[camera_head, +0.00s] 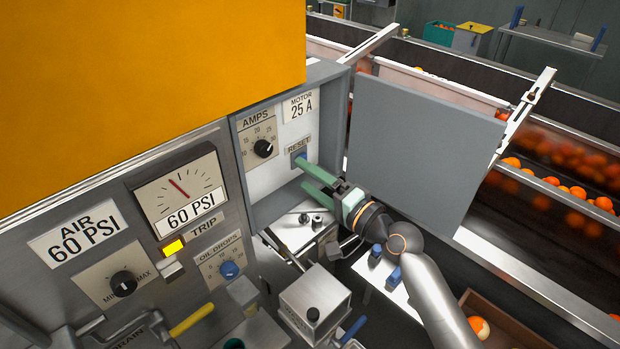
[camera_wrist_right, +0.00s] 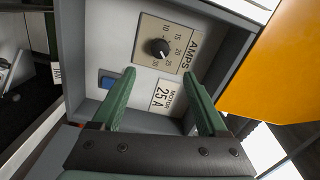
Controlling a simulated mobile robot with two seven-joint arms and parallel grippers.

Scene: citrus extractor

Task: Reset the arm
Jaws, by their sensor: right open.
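My right gripper (camera_head: 303,172) is open and empty, with its green fingers reaching into the open grey control box (camera_head: 283,207). The RESET label (camera_head: 298,147) is on the box's white panel. The blue reset button (camera_wrist_right: 107,82) shows in the wrist view, left of the left finger. In that view the open fingers (camera_wrist_right: 158,73) point towards the panel, with the AMPS knob (camera_wrist_right: 160,48) and the MOTOR 25 A label (camera_wrist_right: 168,97) between or just beyond them. I cannot tell any contact with the panel. My left gripper is not in view.
The box's grey door (camera_head: 420,150) stands open close to the right arm. A yellow-orange panel (camera_head: 140,80) fills the upper left. The gauge panel has a lit yellow TRIP lamp (camera_head: 173,246). A metal block (camera_head: 314,300) stands below. Conveyors carry oranges (camera_head: 560,180) at right.

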